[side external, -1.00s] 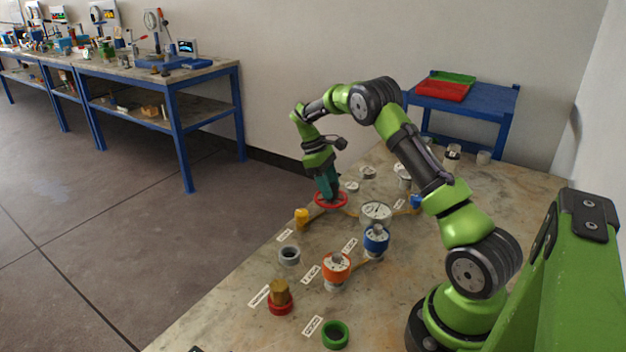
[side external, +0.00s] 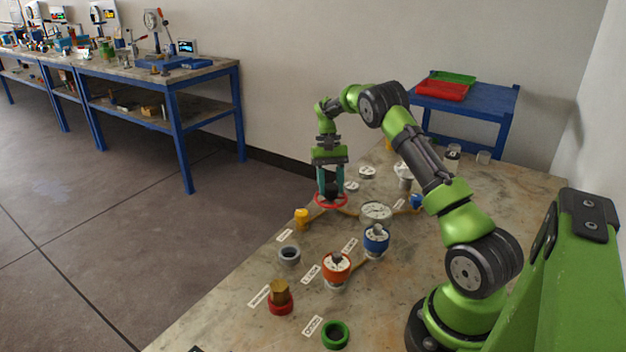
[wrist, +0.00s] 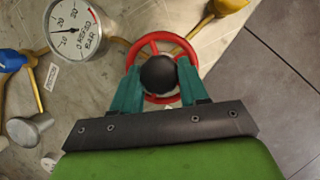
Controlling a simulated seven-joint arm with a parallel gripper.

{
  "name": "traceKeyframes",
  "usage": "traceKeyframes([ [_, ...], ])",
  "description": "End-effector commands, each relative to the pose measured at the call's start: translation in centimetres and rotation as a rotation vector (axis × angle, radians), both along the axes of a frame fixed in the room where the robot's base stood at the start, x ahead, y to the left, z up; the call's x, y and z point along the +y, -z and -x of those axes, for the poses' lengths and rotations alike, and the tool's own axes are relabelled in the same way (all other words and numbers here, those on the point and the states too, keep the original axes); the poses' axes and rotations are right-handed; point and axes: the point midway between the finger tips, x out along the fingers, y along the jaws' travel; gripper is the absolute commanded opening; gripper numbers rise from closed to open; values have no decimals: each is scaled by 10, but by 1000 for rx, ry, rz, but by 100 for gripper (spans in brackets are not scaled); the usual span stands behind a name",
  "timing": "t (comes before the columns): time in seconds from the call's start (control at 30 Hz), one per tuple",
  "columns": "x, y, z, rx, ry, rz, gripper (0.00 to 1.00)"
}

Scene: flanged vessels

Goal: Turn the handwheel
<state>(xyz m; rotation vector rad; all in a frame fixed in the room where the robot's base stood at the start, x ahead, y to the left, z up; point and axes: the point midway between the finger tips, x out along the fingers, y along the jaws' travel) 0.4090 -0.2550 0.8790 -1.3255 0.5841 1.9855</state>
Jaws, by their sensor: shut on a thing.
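The red handwheel (side external: 331,201) lies flat at the far left edge of the work table, on a brass-coloured pipe. In the wrist view the handwheel (wrist: 186,50) shows its rim, spokes and a black round hub (wrist: 159,73). My gripper (side external: 331,190) points straight down onto it. In the wrist view the two teal fingers of my gripper (wrist: 161,82) stand on either side of the hub, inside the rim, shut on the wheel's centre. The exact finger contact is partly hidden.
A pressure gauge (side external: 376,211) stands right of the wheel, with a yellow part (side external: 302,217) on its left. Orange (side external: 336,266) and blue (side external: 376,239) flanged vessels stand nearer.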

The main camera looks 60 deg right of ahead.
Motion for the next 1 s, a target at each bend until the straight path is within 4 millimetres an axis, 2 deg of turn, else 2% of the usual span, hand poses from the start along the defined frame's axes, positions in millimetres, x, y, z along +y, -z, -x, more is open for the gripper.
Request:
traceKeyframes([
  [0.2, -1, -1, 1, -3, 190, 0, 13],
  [0.5, -1, -1, 2, -2, 383, -1, 13],
  [1.0, -1, -1, 2, -3, 481, 0, 13],
])
